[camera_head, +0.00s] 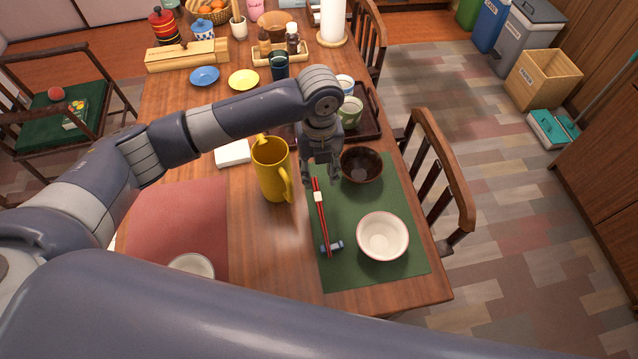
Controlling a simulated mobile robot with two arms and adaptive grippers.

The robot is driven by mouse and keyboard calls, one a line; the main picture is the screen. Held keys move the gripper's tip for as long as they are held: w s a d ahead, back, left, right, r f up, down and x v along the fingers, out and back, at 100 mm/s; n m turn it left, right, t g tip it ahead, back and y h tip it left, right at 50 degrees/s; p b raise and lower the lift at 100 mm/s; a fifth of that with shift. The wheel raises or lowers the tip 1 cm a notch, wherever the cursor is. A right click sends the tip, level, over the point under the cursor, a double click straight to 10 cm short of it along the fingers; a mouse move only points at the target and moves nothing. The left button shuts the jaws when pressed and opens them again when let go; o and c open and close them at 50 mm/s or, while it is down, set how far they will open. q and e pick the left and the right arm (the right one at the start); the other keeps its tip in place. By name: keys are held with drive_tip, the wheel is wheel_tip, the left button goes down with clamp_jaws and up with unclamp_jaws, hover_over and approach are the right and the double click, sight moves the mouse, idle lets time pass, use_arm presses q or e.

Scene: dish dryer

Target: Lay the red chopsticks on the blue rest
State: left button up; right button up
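The red chopsticks (323,223) run lengthwise along the left side of the green placemat (348,278). A small white block or band (318,197) shows on them near their far end. The blue rest (336,246) is at their near end, and the chopsticks cross its left part. I cannot tell whether they bear on it. My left gripper (321,179) points down over the far end of the chopsticks, with its fingers apart and nothing visible between them. Its height above the mat is hard to judge. My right gripper is out of view.
A yellow pitcher (270,172) stands close left of the gripper. A dark bowl (361,165) is close on its right, and a white bowl (382,237) sits nearer. A dark tray (371,123) with cups lies behind. Bare wood lies left of the green mat.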

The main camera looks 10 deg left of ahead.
use_arm(q)
drive_tip(key=shift+r, duration=1.7)
drive_tip(key=shift+f, duration=0.1)
